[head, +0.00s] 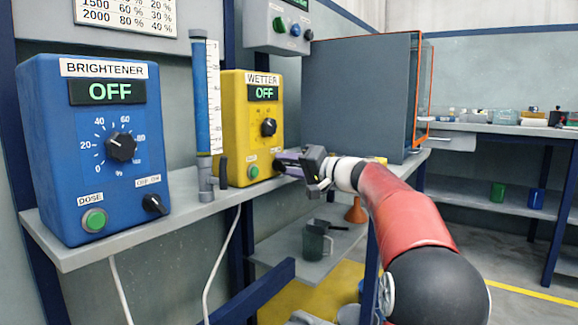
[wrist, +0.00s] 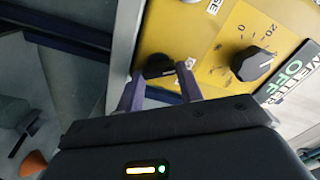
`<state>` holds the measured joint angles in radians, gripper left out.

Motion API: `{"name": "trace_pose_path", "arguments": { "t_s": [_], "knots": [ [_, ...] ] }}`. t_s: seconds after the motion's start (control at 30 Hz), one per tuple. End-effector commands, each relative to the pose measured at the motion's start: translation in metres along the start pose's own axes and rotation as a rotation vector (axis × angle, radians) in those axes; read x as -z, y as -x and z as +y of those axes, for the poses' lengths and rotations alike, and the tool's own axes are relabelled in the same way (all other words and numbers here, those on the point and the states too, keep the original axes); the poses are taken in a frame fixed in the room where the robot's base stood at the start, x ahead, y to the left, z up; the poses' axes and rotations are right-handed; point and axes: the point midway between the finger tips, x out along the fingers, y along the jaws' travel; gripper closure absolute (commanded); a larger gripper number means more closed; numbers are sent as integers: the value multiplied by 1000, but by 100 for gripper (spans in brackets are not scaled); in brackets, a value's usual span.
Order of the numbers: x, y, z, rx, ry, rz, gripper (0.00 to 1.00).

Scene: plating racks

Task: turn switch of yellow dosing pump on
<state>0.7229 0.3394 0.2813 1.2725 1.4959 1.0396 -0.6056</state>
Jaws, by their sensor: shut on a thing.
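The yellow dosing pump (head: 237,112) is labelled WETTER and its display (head: 264,93) reads OFF. It also fills the upper part of the wrist view (wrist: 205,45), turned on its side. Its black switch (wrist: 158,66) is between the fingertips of my gripper (wrist: 158,74), which is shut on it. In the head view my gripper (head: 280,164) reaches the pump's lower right front from the right. The fingers hide most of the switch there. The pump's round black dial (head: 268,127) sits above and is untouched.
A blue BRIGHTENER pump (head: 60,145), also reading OFF, stands left on the same shelf (head: 75,258). A blue-and-white tube (head: 207,95) stands between the pumps. A grey panel (head: 358,95) stands right. The green DOSE button (head: 253,171) is close left of my fingers.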

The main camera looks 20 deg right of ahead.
Motion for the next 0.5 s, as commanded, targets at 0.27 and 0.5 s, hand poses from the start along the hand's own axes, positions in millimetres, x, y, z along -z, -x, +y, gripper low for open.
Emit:
{"name": "trace_pose_path", "arguments": {
  "t_s": [0.27, 0.5],
  "knots": [
    [0, 0, 1, -2, -170, -3, 86],
    [0, 0, 1, -2, -394, -3, 86]
  ]
}}
